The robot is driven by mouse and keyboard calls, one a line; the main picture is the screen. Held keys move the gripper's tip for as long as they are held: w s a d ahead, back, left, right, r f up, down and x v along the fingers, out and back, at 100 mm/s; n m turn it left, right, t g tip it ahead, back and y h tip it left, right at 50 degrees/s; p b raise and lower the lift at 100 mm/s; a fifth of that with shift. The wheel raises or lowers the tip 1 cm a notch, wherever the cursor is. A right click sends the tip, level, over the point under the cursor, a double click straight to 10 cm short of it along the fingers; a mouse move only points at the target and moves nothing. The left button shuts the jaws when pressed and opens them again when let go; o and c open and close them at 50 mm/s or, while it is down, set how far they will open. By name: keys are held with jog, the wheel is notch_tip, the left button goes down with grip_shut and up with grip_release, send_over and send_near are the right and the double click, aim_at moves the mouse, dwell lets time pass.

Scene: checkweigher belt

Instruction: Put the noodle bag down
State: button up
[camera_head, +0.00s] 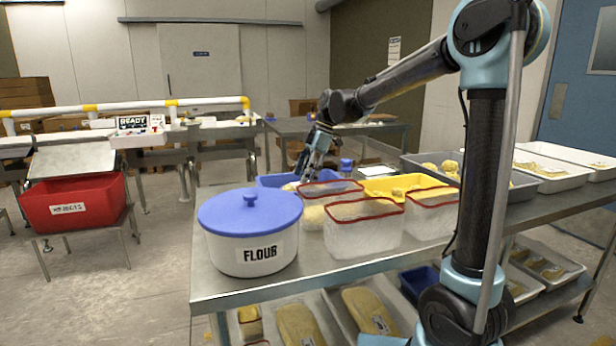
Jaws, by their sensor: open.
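My gripper (304,172) points down over the blue bin (268,181) on the steel table. Its jaws are open, and I see nothing held between them. A small pale yellow item (291,187) shows at the bin, just below the gripper; it may be the noodle bag, but it is too small and too covered to be sure. The flour pot and the clear red-rimmed containers hide much of the bin's inside.
A white flour pot (248,252) with a blue lid stands at the table's front left. Clear red-rimmed containers (362,235) and a yellow tray (385,184) crowd the middle. A red rejects bin (75,203) stands left, near the belt with its READY display (133,122).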

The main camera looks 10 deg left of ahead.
jog(key=v, duration=1.3)
jog(key=shift+a, duration=0.2)
jog(key=shift+s+r, duration=0.1)
